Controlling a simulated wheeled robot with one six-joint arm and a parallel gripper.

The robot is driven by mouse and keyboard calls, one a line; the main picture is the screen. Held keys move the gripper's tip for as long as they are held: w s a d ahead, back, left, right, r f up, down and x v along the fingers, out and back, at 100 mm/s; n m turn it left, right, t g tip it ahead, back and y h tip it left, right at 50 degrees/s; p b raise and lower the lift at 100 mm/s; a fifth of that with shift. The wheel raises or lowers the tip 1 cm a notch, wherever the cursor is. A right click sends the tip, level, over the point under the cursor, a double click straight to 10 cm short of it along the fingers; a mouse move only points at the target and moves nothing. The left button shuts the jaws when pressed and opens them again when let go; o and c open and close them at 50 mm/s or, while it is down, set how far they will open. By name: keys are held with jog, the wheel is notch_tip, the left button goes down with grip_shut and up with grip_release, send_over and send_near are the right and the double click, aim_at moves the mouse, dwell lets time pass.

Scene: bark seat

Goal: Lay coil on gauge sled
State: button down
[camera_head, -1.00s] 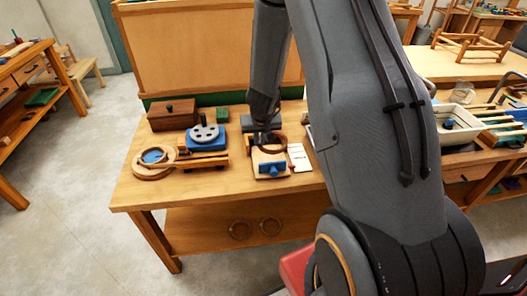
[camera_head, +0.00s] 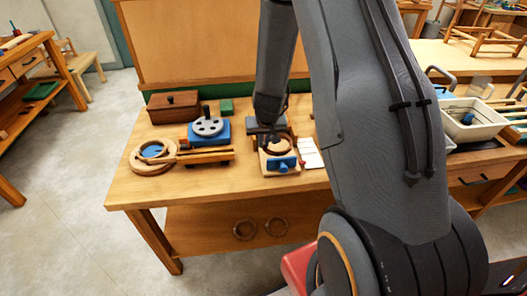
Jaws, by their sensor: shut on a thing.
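The coil (camera_head: 279,149), a brown ring, is at the gauge sled. The gauge sled (camera_head: 270,166) is a light wooden piece with a blue block (camera_head: 282,164) at its front, on the bench. My gripper (camera_head: 272,138) points down over the sled and is shut on the coil at its back left part. The coil looks low over the sled's wooden face. Whether it touches is too small to tell. My fingertips are dark and partly lost against the grey piece behind.
A blue device with a grey disc (camera_head: 208,127) and a round wooden piece (camera_head: 154,156) stand left of the sled. A brown box (camera_head: 173,106) and green block (camera_head: 227,105) lie behind. A white card (camera_head: 309,153) is close on the right. The front bench strip is clear.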

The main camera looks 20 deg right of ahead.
jog(key=shift+f, duration=1.8)
jog(key=shift+f+b, duration=0.15)
jog(key=shift+b, duration=0.2)
jog(key=c, duration=1.9)
grip_release()
jog(key=shift+o, duration=0.2)
jog(key=p+v, duration=0.4)
jog(key=v, duration=0.8)
jog(key=s+a+r+n+g, duration=0.1)
jog(key=s+a+r, duration=0.4)
jog(key=s, duration=0.3)
jog(key=s+a+r+n+g+y, duration=0.1)
jog(key=s+a+r+n, duration=0.1)
jog(key=s+a+r, duration=0.3)
jog(key=s+r, duration=0.3)
jog(key=s, duration=0.1)
jog(key=shift+s+r, duration=0.2)
jog(key=shift+s, duration=0.05)
